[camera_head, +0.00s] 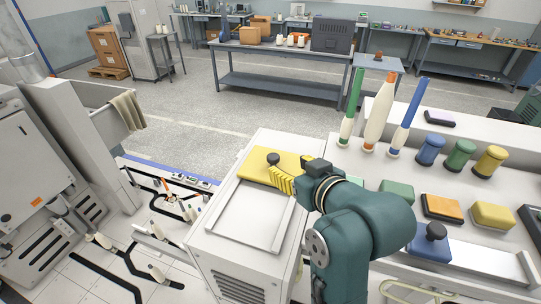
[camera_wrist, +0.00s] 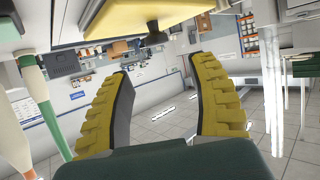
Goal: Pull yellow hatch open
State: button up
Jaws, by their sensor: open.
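The yellow hatch (camera_head: 256,172) is a flat panel at the far end of a white cabinet top, with a dark round knob (camera_head: 273,159) standing on it. My gripper (camera_head: 279,183) is close beside the knob, and its yellow ribbed fingers partly cover the hatch. In the wrist view the hatch (camera_wrist: 115,22) spans the top edge and its knob (camera_wrist: 154,37) shows beyond the fingertips, between their lines. My gripper (camera_wrist: 160,66) is open there, with nothing between the fingers. I cannot tell the exact gap to the knob.
The white cabinet (camera_head: 240,255) has a recessed, railed top in front of the hatch. To the right, a white bench carries tall bobbins (camera_head: 376,115), coloured spools (camera_head: 458,155) and a blue hatch (camera_head: 430,249) with its own knob. Open floor (camera_head: 200,115) lies beyond.

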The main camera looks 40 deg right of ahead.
aim_at(274, 157)
jog(key=p+x, duration=0.1)
jog(key=x, duration=0.9)
jog(key=shift+d, duration=0.2)
jog(key=shift+c, duration=0.4)
